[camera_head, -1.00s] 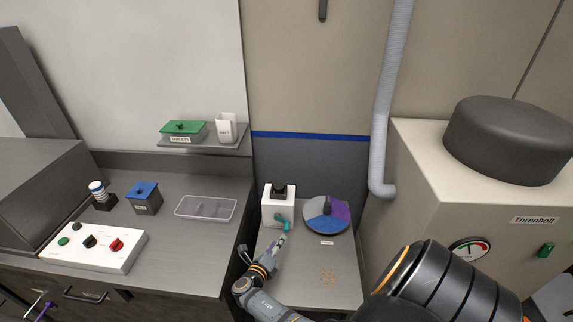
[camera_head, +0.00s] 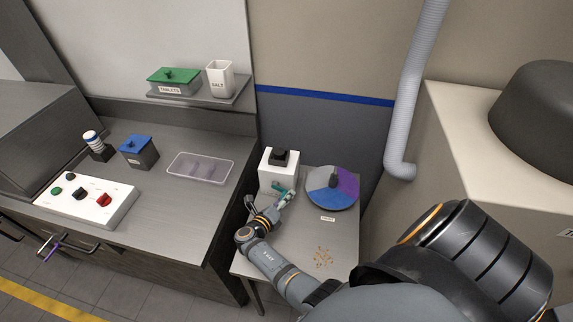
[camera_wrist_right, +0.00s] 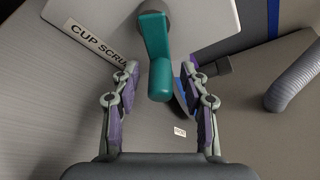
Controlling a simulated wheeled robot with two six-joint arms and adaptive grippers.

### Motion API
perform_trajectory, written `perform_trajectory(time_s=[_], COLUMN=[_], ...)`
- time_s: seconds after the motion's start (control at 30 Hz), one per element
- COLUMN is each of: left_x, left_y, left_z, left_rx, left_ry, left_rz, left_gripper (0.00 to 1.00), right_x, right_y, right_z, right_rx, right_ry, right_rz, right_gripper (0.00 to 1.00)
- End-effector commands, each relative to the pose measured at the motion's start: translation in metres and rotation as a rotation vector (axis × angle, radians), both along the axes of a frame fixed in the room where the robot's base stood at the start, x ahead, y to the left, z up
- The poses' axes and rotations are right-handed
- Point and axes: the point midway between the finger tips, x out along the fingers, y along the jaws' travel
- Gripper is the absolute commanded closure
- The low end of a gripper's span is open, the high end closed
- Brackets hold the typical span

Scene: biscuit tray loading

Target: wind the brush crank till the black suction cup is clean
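The white cup scrubber box (camera_head: 277,178) stands at the back of the small grey table, with a black part (camera_head: 279,157) on top. I cannot tell whether that part is the suction cup, or how clean it is. The teal crank (camera_wrist_right: 155,50) projects from the box's front; in the head view my right gripper partly covers it. My right gripper (camera_wrist_right: 158,75) is open, its fingers on either side of the crank handle with visible gaps. It also shows in the head view (camera_head: 284,197).
A blue, purple and grey disc (camera_head: 321,197) with a dark knob stands right of the scrubber. Brown crumbs (camera_head: 323,257) lie near the table's front. On the left counter are a clear tray (camera_head: 222,178), a blue-lidded box (camera_head: 139,157) and a switch panel (camera_head: 110,213).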

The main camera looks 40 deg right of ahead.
Motion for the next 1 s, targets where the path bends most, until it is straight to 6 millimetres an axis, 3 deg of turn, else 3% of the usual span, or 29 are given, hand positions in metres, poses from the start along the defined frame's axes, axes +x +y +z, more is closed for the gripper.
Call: perform_trajectory(time_s=[0.03, 0.37, 0.67, 1.0], left_x=[-0.001, -0.001, -0.001, -0.001], left_y=[0.000, 0.000, 0.000, -0.001], left_z=[0.000, 0.000, 0.002, 0.010], left_rx=[0.000, 0.000, 0.000, -0.001], left_ry=[0.001, 0.002, 0.002, 0.001], left_rz=[0.000, 0.000, 0.000, 0.001], left_gripper=[0.60, 0.60, 0.60, 0.60], right_x=[0.000, 0.000, 0.001, 0.005], right_y=[0.000, 0.000, 0.000, 0.003], right_z=[0.000, 0.000, 0.000, -0.007], right_rx=[0.000, 0.000, 0.017, 0.150], right_ry=[0.000, 0.000, -0.021, -0.177], right_rz=[0.000, 0.000, 0.001, 0.000], right_gripper=[0.56, 1.00, 1.00, 1.00])
